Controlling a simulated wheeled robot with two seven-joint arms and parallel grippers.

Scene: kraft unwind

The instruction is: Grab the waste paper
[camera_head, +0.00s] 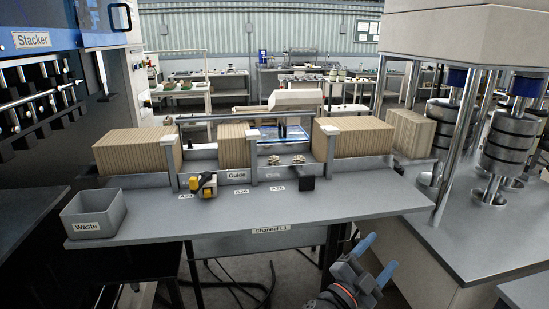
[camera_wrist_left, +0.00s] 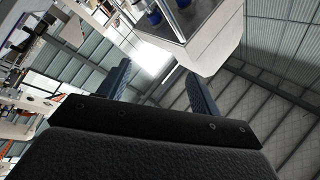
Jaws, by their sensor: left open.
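Two small crumpled pale pieces that look like waste paper, a left one (camera_head: 274,160) and a right one (camera_head: 298,159), lie in the bay between the paper stacks, in the head view. A grey open bin labelled "Waste" (camera_head: 88,227) stands at the left end of the grey table (camera_head: 300,210). My left gripper (camera_head: 379,254) is at the bottom right of centre, in front of the table's front edge and well apart from the paper. Its two blue fingers are spread and empty, also in the left wrist view (camera_wrist_left: 158,70). My right gripper does not show.
A yellow and black device (camera_head: 204,186) and a small black block (camera_head: 307,184) sit on the table. Brown stacks stand at left (camera_head: 140,152), middle (camera_head: 234,146) and right (camera_head: 355,138), with grey dividers between. Metal columns stand at right. The table's front is clear.

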